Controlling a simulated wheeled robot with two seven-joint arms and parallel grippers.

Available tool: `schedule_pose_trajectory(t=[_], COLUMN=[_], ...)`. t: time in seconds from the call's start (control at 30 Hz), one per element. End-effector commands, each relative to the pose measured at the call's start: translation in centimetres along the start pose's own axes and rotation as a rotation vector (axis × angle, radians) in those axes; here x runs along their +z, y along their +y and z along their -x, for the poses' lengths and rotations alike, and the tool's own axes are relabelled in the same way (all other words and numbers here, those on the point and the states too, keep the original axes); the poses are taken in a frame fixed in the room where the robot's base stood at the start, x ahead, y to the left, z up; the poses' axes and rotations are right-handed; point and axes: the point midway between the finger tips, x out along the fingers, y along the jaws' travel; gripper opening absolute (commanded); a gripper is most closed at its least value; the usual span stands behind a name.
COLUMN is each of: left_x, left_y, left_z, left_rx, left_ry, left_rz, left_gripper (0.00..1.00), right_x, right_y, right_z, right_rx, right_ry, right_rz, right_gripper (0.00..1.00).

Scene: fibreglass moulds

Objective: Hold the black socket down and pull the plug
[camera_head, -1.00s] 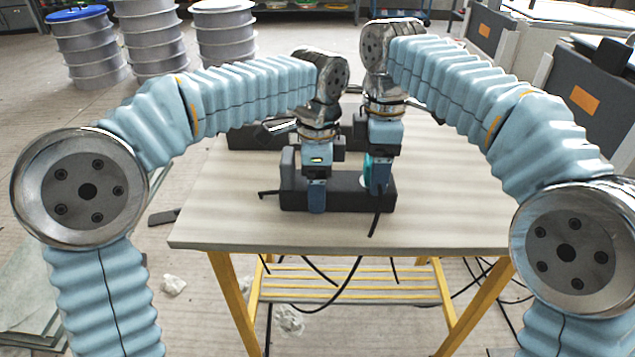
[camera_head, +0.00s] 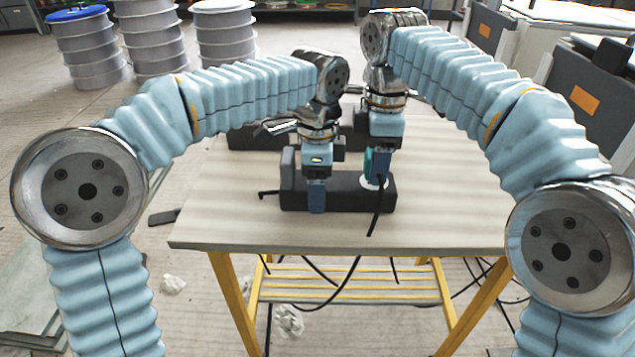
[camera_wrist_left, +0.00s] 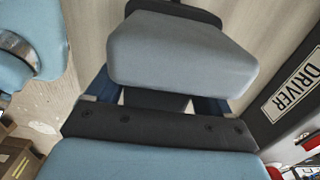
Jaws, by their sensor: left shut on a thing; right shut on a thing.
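My left gripper (camera_head: 317,198) is shut on the socket body beside that end. In the left wrist view the grey end (camera_wrist_left: 180,55) fills the middle, between my blue fingers. My right gripper (camera_head: 378,165) is shut on the teal plug (camera_head: 368,162), mostly hidden by the fingers. It is above the socket's white round outlet (camera_head: 374,184), which now shows below the fingers. Whether the plug's pins are clear of it cannot be told.
Another dark case (camera_head: 243,138) lies behind the socket. A dark flat thing (camera_head: 164,217) is at the table's left edge. The table's front and right are clear.

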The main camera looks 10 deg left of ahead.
Motion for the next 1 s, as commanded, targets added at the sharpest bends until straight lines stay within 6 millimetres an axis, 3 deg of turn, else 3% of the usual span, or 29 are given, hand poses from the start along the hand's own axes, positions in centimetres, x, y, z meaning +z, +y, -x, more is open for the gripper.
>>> schedule_pose_trajectory(t=[1.0], left_x=[0.0], left_y=[0.0], left_z=[0.1], left_rx=[-0.001], left_ry=[0.001], left_rz=[0.000], left_gripper=[0.29], right_x=[0.0], right_y=[0.0], right_z=[4.1], right_rx=[0.001], right_ry=[0.000], right_rz=[0.000], right_gripper=[0.02])
